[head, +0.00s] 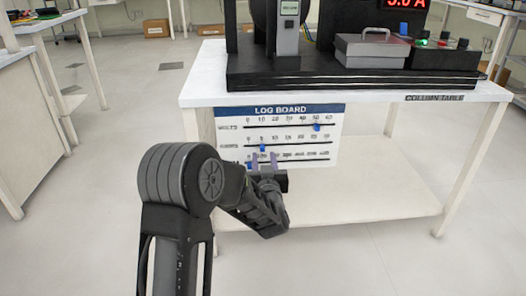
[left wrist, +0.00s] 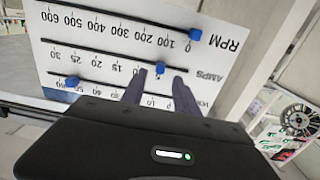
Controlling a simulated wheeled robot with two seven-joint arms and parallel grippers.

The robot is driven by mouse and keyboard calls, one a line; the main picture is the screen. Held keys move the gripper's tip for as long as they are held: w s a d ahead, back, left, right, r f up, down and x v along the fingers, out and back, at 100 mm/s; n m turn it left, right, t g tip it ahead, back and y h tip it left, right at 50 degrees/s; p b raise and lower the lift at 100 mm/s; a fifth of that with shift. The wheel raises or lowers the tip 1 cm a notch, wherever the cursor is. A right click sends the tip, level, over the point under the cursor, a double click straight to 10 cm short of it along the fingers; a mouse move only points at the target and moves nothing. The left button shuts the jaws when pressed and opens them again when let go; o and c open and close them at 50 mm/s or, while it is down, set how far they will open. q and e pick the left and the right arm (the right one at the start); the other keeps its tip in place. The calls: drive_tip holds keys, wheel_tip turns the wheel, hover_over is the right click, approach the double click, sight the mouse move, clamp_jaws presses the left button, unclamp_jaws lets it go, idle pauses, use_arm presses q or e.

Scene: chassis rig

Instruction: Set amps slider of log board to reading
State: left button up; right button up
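The log board (head: 292,136) is a white panel with a blue header, hanging at the front of the table. It has volts, amps and RPM rows with blue sliders. The amps slider (head: 262,148) is near the low end of its row; it also shows in the left wrist view (left wrist: 160,69), where the board appears upside down. My left gripper (head: 264,160) is open at the board, its fingertips (left wrist: 159,76) on either side of the amps slider with gaps visible. Contact cannot be told. The red display (head: 405,3) is cut off at the top; its first digit is unclear, then ".0 A". My right gripper is out of view.
The volts slider (head: 316,127) is toward the right of its row. The RPM slider (left wrist: 195,34) is at 0. The column table (head: 215,75) carries a black rig base with a grey lidded box (head: 372,48). Its lower shelf (head: 350,205) is bare.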

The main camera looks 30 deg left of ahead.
use_arm(q)
drive_tip(key=v, duration=0.3)
drive_tip(key=shift+s+d+p, duration=0.15)
drive_tip(key=shift+s+p, duration=0.05)
drive_tip(key=shift+p, duration=0.1)
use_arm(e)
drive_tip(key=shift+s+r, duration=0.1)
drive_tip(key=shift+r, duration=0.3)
